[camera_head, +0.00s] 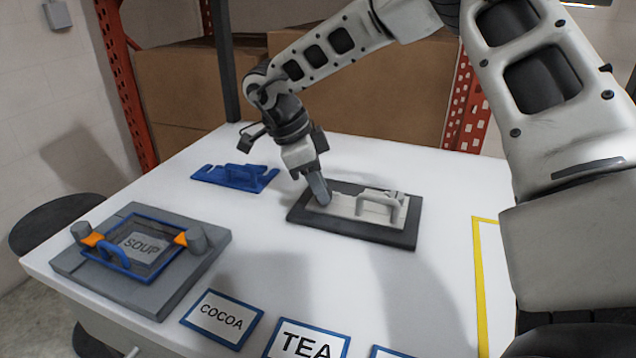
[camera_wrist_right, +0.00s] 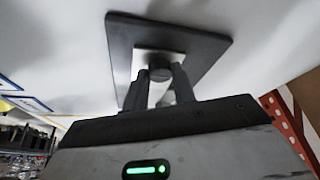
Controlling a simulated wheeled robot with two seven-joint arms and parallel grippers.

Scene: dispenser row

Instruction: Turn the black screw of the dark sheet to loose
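The dark sheet (camera_head: 398,237) lies flat on the white table, with a pale plate (camera_head: 345,207) that has a raised handle on top of it. The sheet also shows in the right wrist view (camera_wrist_right: 205,45). The black screw (camera_wrist_right: 160,73) is a round knob in the right wrist view, at the pale plate's end; in the head view my fingers hide it. My right gripper (camera_head: 320,190) points down at that left end. Its two fingers (camera_wrist_right: 160,82) stand close on either side of the screw and appear to touch it. My left gripper is not in view.
A grey base with a blue-framed SOUP label (camera_head: 147,250) and two knobs sits at the left. COCOA (camera_head: 222,318) and TEA (camera_head: 305,342) cards lie in front. Yellow tape (camera_head: 480,285) marks the right.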

